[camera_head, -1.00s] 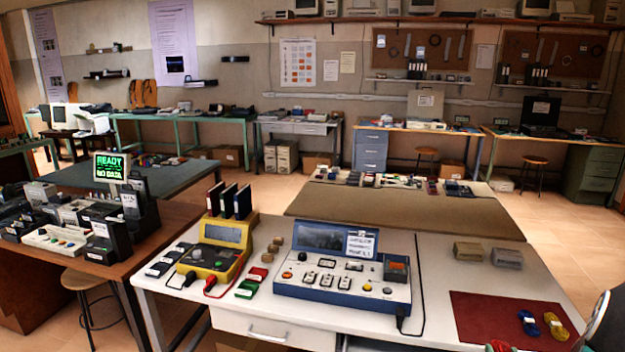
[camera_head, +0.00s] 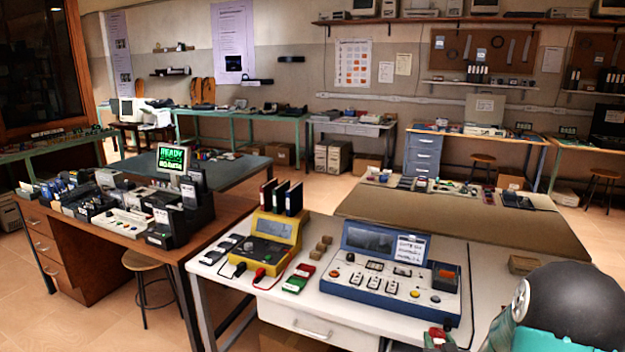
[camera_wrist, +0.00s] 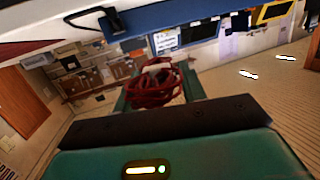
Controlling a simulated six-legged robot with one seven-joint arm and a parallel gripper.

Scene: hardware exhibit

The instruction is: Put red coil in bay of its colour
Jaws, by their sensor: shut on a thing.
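The red coil (camera_wrist: 152,90) is a bundle of dark red loops with a pale band, held at the tip of my gripper (camera_wrist: 158,84) in the wrist view. The green fingers are shut on it, one on each side, and it is clear of any surface. A bit of red with green shows at the bottom edge of the head view, low in front of the white table (camera_head: 330,305); it looks like the coil in my gripper. My arm covers the table's right part. I cannot make out a red bay in these views.
On the white table stand a blue-edged console (camera_head: 390,275) and a yellow meter (camera_head: 268,245) with binders behind. A brown desk (camera_head: 110,228) with a lit screen (camera_head: 172,158) and a stool (camera_head: 145,262) stand left. Floor shows at the lower left (camera_head: 90,315).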

